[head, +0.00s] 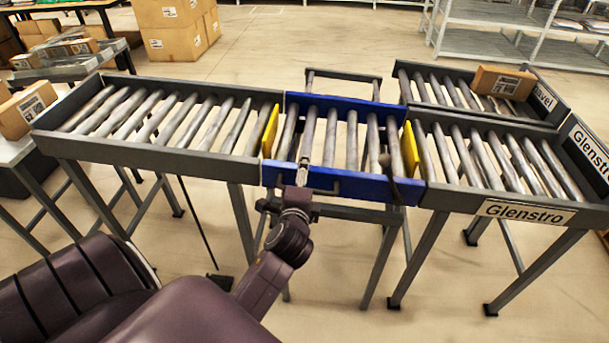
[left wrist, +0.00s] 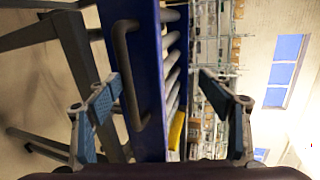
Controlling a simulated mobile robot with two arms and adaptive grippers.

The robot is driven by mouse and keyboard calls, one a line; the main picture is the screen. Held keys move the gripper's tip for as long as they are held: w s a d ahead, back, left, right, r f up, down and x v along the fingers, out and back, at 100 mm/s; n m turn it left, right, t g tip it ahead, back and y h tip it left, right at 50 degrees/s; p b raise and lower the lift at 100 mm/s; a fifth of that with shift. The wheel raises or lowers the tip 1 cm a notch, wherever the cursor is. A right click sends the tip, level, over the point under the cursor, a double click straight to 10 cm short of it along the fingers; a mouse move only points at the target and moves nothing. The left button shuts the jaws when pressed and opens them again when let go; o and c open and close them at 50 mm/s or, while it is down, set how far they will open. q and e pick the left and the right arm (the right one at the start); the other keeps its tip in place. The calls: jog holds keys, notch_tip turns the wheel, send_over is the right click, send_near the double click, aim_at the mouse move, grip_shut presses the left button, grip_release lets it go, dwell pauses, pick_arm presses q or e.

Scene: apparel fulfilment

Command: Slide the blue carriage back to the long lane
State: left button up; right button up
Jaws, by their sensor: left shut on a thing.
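The blue carriage (head: 362,187), with rollers between blue side walls, sits between the roller lane on the left (head: 150,160) and the front right lane marked Glenstro (head: 455,195). It looks roughly in line with both. Yellow plates stand at its left end (head: 270,131) and right end (head: 410,150). My left gripper (head: 304,172) is at the carriage's front wall. In the left wrist view its fingers (left wrist: 162,92) lie on either side of the blue wall, by the dark handle (left wrist: 124,75); the exact contact is hidden. My right gripper is not in view.
A rail frame (head: 342,75) shows behind the carriage. A second right lane (head: 405,88) lies farther back and carries a cardboard box (head: 503,82). A dark lever (head: 389,168) stands at the carriage's front right. Boxes (head: 25,110) lie on a table at the left.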

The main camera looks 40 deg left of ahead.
pick_arm(q)
jog(key=r, duration=0.1)
jog(key=s+d+r, duration=0.1)
jog(key=shift+s+r+t, duration=0.1)
jog(key=shift+r+t, duration=0.25)
jog(key=shift+t, duration=0.05)
jog(key=c, duration=0.7)
jog(key=s+d+p, duration=0.1)
jog(key=s+d, duration=0.2)
jog(key=s, duration=0.3)
jog(key=shift+d+r+p, duration=0.3)
jog(key=shift+p, duration=0.05)
jog(key=shift+w, duration=0.1)
